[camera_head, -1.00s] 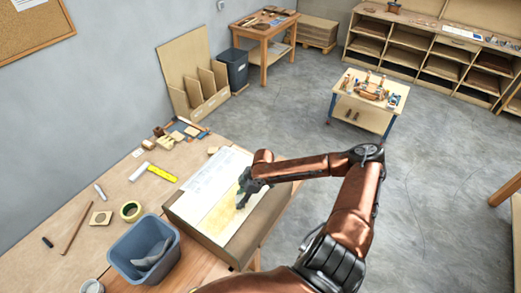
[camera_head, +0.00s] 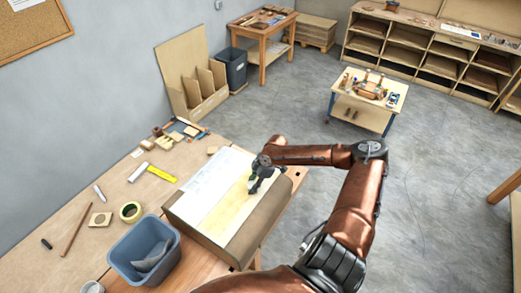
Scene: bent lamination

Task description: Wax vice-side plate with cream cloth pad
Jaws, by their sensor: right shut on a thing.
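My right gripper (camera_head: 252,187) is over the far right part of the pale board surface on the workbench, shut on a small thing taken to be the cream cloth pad. The pad is mostly hidden by the fingers; a dark green bit shows among them. Under the gripper runs a yellowish plate (camera_head: 228,214), with a whitish sheet (camera_head: 207,187) on its left and a pale strip on its right. They lie on a brown curved-edged block (camera_head: 205,241). Whether the pad touches the plate is too small to tell. I cannot make out a vice. My left gripper is out of view.
A blue-grey bin (camera_head: 125,262) with grey cloth inside stands near the block. A tape roll (camera_head: 130,211), a yellow strip (camera_head: 161,173), and several small blocks lie on the workbench (camera_head: 78,265). A small tool table (camera_head: 367,98) stands beyond on open floor.

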